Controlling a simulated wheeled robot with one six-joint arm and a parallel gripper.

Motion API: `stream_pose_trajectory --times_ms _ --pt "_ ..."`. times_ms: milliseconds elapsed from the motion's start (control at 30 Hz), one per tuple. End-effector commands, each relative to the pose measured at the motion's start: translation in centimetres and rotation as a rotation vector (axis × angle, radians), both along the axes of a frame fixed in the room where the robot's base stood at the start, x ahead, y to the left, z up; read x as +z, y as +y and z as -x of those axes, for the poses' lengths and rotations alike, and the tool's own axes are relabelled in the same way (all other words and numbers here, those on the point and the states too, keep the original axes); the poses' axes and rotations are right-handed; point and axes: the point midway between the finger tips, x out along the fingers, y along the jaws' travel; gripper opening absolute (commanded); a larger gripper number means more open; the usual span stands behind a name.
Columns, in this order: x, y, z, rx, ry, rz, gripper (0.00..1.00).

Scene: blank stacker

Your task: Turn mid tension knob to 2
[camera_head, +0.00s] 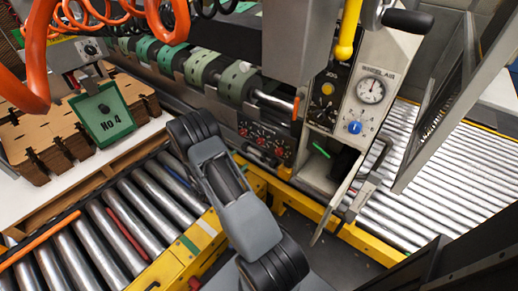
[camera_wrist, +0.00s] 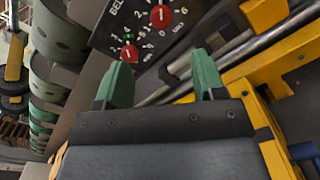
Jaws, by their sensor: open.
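A dark panel (camera_head: 247,118) with several red knobs (camera_head: 261,140) sits low on the machine in the head view. In the wrist view, two red knobs with white pointer marks and number scales show on the panel: a lower one (camera_wrist: 130,54) and an upper one (camera_wrist: 160,17). I cannot tell for sure which of them is the mid tension knob. My gripper (camera_wrist: 161,68) has two green fingertips spread wide apart and empty, just below the knobs in the picture. In the head view my arm hides the gripper's fingers.
A yellow rail (camera_head: 270,190) runs below the panel. To the right stand a gauge (camera_head: 371,90), a blue knob (camera_head: 355,127) and a hinged metal flap (camera_head: 330,215). Rollers lie at left and right. A metal rod (camera_wrist: 205,57) passes close beyond the fingers in the wrist view.

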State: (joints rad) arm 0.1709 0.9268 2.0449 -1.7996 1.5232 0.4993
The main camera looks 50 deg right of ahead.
Motion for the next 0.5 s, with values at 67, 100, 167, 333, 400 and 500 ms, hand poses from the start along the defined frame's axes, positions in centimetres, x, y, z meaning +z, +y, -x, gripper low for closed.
stream_pose_trajectory --times_ms 67,100,167,333,400,500 --pt "-0.8 -0.5 -0.2 0.015 0.006 0.007 0.63" --pt "-1.0 -0.9 -0.2 0.017 0.007 0.009 0.63" --pt "-1.0 -1.6 -0.3 0.021 0.007 0.011 0.63" --pt "-1.0 -4.8 -0.5 0.018 0.006 0.010 0.63" --pt "-1.0 -6.2 -0.6 0.018 0.007 0.010 0.63" --pt "-1.0 -8.1 -0.8 0.020 0.006 0.009 0.63"
